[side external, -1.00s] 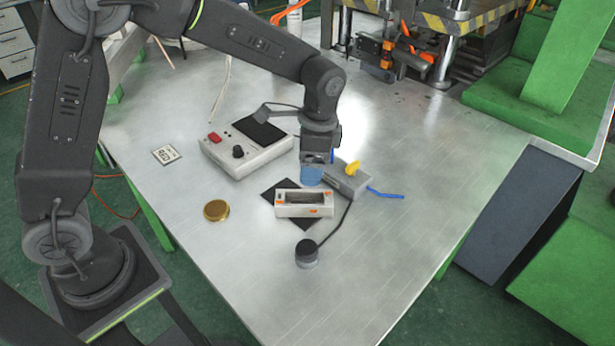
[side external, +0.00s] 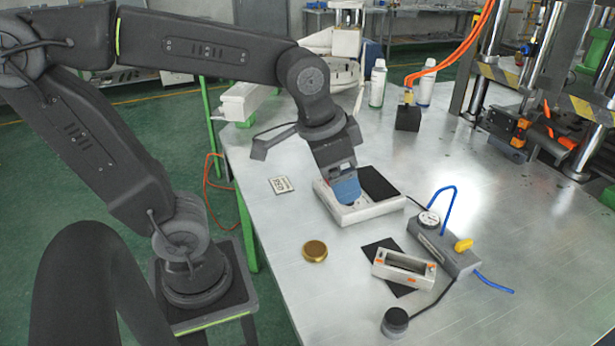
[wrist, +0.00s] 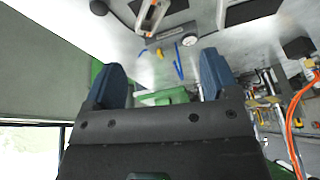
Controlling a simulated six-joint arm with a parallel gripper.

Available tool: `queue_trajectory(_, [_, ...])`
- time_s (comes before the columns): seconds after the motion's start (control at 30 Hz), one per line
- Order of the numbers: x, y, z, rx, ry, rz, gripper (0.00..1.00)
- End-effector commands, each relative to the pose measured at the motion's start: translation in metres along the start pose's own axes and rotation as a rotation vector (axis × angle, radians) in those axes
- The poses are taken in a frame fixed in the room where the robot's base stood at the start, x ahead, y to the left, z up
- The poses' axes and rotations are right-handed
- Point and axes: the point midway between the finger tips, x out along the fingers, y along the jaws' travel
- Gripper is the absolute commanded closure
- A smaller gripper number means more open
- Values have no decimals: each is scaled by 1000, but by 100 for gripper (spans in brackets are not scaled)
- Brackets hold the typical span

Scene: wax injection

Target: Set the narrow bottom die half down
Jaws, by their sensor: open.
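The narrow bottom die half is most likely the pale, narrow frame with orange marks and a long hollow (side external: 404,268). It rests flat, partly over a black mat (side external: 381,251), and part of it shows at the top edge of the wrist view (wrist: 151,14). My gripper (side external: 345,192) has blue fingers and is away from the frame, up and left of it in the side view, over the white box. In the wrist view its two fingers (wrist: 164,78) stand wide apart with nothing between them.
A white box with a black pad (side external: 350,214) is beneath my gripper. A grey block with a gauge and yellow knob (side external: 446,250) stands right of the frame. A brass disc (side external: 315,251), a black round knob (side external: 395,321) and a printed card (side external: 281,185) lie nearby.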

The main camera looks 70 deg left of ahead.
Motion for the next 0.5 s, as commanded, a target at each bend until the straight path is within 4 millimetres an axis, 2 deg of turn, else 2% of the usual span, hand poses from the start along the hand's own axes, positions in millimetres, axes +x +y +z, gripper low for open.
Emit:
queue_trajectory(0.1, [-10, -1, 27, -98, 79, -10, 19])
queue_trajectory(0.2, [-13, 0, 40, -152, 120, -12, 19])
queue_trajectory(0.33, [-13, 0, 49, -186, 143, -13, 19])
queue_trajectory(0.5, [-13, 0, 50, -191, 145, -13, 19])
